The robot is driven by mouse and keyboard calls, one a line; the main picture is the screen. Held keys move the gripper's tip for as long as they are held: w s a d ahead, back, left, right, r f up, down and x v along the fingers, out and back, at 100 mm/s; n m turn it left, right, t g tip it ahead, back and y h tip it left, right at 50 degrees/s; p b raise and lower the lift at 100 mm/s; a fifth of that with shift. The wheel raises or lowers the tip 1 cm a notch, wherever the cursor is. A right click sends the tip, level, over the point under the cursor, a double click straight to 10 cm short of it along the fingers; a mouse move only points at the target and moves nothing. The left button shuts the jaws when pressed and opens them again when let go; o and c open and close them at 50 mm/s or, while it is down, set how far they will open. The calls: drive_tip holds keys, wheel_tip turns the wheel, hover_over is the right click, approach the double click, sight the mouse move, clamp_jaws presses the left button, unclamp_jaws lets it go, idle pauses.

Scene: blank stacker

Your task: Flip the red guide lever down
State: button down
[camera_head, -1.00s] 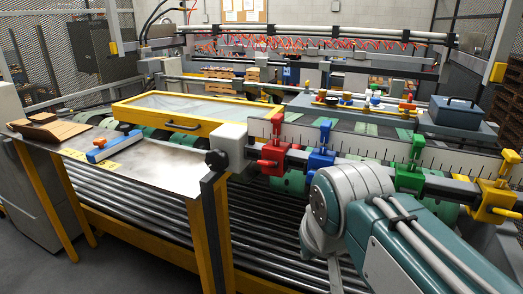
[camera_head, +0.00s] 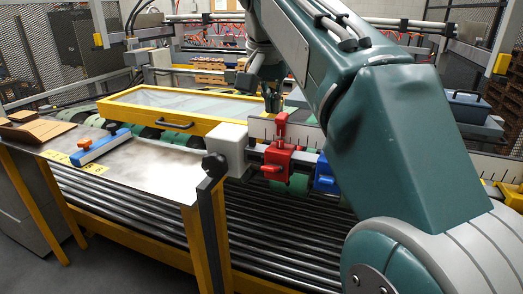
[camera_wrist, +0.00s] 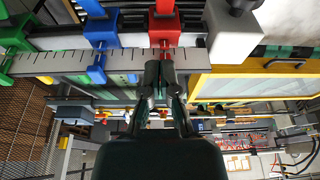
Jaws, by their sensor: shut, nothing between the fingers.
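The red guide (camera_head: 278,159) is clamped on the rail beside the white block. A red upright piece (camera_head: 282,124) rises from its top, and a short red knob (camera_head: 270,169) sticks out at its front. My gripper (camera_head: 272,108) is shut and empty, pointing down just behind the upright piece. In the wrist view, which is upside down, the shut fingertips (camera_wrist: 160,72) are close to the red guide (camera_wrist: 164,28). I cannot tell whether they touch it. The fingers hide part of the guide's upright piece.
The blue guide (camera_head: 325,174) sits right of the red one, partly behind my arm. The green guide (camera_wrist: 52,14) shows in the wrist view. A white block (camera_head: 227,146) and a yellow-framed panel (camera_head: 160,117) lie left. A ruler strip (camera_wrist: 75,62) runs along the rail.

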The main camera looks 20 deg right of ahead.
drive_tip(key=shift+w+a+r+m, duration=0.1)
drive_tip(key=shift+w+r+m, duration=0.3)
drive_tip(key=shift+w, duration=0.45)
hover_over(270, 166)
drive_tip(key=x, duration=0.3)
drive_tip(key=s+x, duration=0.1)
drive_tip(key=x, duration=0.5)
drive_tip(key=shift+s+a+f, duration=0.3)
drive_tip(key=shift+a+f, duration=0.05)
drive_tip(key=shift+f, duration=0.1)
drive_tip(key=f, duration=0.1)
drive_tip(key=s+a+f, duration=0.1)
drive_tip(key=shift+s+f, duration=0.1)
drive_tip(key=shift+f, duration=0.15)
drive_tip(key=shift+s+a+f, duration=0.1)
drive_tip(key=shift+s+f, duration=0.05)
drive_tip(key=shift+f, duration=0.3)
drive_tip(key=shift+s+a+f, duration=0.1)
drive_tip(key=shift+s+a, duration=0.05)
drive_tip(key=shift+s, duration=0.05)
